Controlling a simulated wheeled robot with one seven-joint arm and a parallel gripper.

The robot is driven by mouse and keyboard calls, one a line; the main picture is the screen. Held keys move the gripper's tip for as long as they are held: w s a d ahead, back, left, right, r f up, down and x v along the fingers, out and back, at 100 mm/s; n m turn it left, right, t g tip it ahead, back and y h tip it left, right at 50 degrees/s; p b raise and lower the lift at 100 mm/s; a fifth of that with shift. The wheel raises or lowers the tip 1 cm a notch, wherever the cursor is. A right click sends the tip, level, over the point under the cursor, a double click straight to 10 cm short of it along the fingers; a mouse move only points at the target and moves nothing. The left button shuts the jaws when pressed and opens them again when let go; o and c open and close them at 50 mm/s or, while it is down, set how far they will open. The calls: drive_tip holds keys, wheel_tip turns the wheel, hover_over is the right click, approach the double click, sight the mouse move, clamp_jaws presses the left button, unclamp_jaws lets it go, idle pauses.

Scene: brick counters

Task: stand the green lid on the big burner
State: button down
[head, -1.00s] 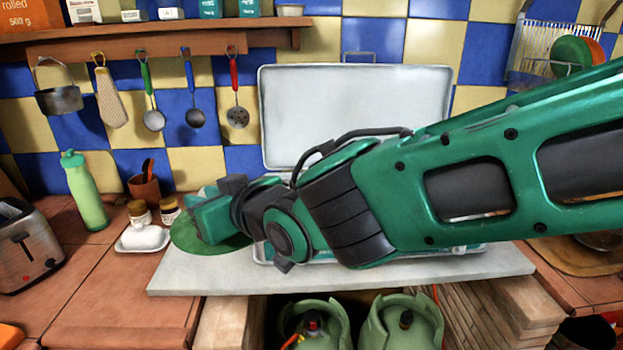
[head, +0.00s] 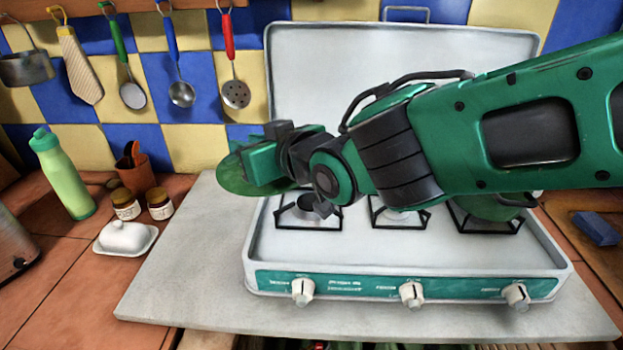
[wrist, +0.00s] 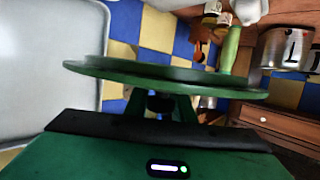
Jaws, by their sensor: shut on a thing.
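My gripper (head: 248,165) is shut on the green lid (head: 230,182) and holds it in the air at the left side of the open stove (head: 400,250). In the wrist view the lid (wrist: 110,72) is a dark green disc seen nearly edge-on across the jaws; the grip point is partly hidden. The stove has a left burner (head: 309,210), a middle burner (head: 398,216) and a right burner (head: 487,222). A green vessel (head: 490,206), partly behind my arm, sits at the right burner. I cannot tell surely which burner is biggest.
The stove's raised cover (head: 400,65) stands behind it. Left of the grey slab (head: 180,270) are a butter dish (head: 126,238), two jars (head: 159,203), a brown cup (head: 133,175) and a green bottle (head: 62,175). A blue block (head: 597,229) lies at right.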

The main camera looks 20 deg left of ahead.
drive_tip(key=shift+w+d+f, duration=0.8)
drive_tip(key=shift+w+f, duration=0.9)
drive_tip(key=shift+f, duration=0.1)
drive_tip(key=shift+w+d+f, duration=0.75)
drive_tip(key=shift+w+f, duration=1)
drive_tip(key=shift+f, duration=0.05)
drive_tip(key=shift+w+d+f, duration=0.8)
drive_tip(key=shift+w+f, duration=0.9)
drive_tip(key=shift+f, duration=0.1)
drive_tip(key=shift+f, duration=0.15)
drive_tip(key=c, duration=1.5)
unclamp_jaws()
drive_tip(key=v, duration=1.2)
